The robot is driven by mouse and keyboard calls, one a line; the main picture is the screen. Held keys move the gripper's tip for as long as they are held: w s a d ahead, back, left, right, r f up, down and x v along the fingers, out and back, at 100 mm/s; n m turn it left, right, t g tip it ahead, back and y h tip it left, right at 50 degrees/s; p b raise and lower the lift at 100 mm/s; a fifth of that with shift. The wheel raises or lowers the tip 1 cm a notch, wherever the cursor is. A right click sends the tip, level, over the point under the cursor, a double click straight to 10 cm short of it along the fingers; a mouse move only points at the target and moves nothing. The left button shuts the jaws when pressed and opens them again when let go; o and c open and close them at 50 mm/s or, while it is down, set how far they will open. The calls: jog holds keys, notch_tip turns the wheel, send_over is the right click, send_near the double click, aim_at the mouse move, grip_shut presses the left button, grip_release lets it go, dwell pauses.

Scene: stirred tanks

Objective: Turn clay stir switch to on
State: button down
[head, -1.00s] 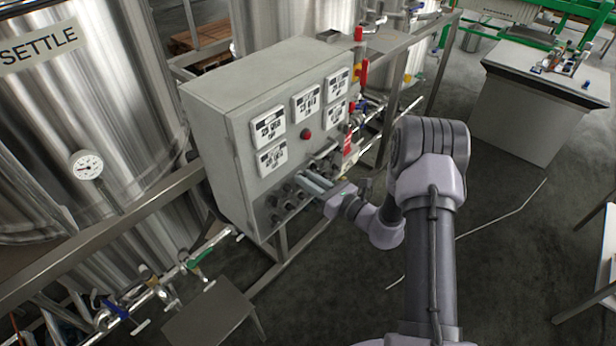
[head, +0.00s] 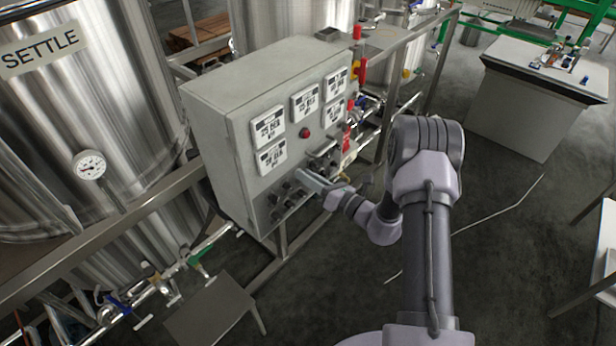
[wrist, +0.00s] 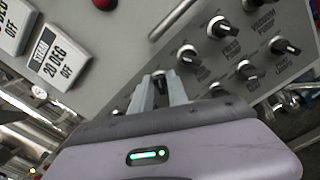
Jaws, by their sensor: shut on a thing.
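The grey control panel (head: 215,125) carries several black rotary switch knobs on its lower front. My gripper (head: 300,176) reaches the panel among these knobs. In the wrist view my gripper (wrist: 161,84) has its two fingers on either side of one switch knob (wrist: 158,74), shut on it. The label of this knob is hidden or unreadable, so I cannot tell from the lettering whether it is the clay stir switch. Other knobs stand to the right in the wrist view, one of them a pump knob (wrist: 217,27) labelled for a press pump.
Square displays (head: 305,102) and a red button (head: 305,133) sit above the knobs. A metal handle (wrist: 172,18) sticks out near my fingers. A steel settle tank (head: 90,110) stands left of the panel. Open floor (head: 480,220) lies to the right.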

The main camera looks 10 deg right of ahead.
jog(key=c, duration=1.5)
grip_release()
jog(key=p+v, duration=0.2)
jog(key=v, duration=1.5)
jog(key=shift+s+d, duration=0.1)
jog(key=shift+s, duration=0.05)
